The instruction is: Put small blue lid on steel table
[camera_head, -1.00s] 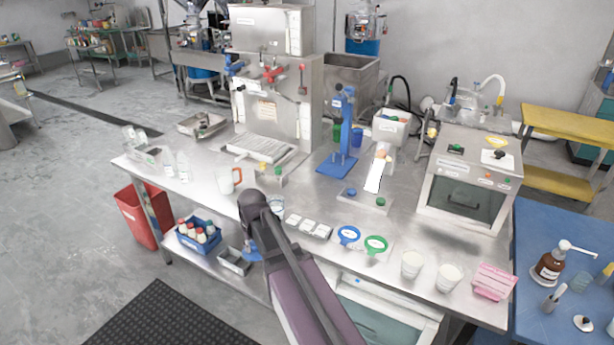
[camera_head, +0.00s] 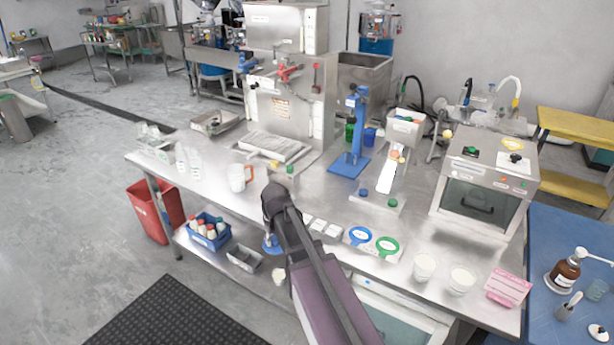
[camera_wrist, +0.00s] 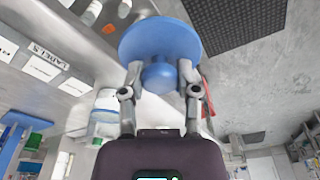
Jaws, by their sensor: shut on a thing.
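The small blue lid (camera_wrist: 160,40) is a round blue disc with a knob. My gripper (camera_wrist: 160,80) is shut on that knob in the wrist view. In the head view the lid (camera_head: 271,244) shows as a small blue patch left of my arm, by the front edge of the steel table (camera_head: 215,192). My arm hides the fingers there. I cannot tell the lid's exact height over the table.
White label trays (camera_head: 325,228), a blue ring (camera_head: 358,236) and a green ring (camera_head: 387,246) lie right of my arm. A measuring cup (camera_head: 237,178) stands on the left, with clear steel around it. Two white cups (camera_head: 424,267) stand at the front right.

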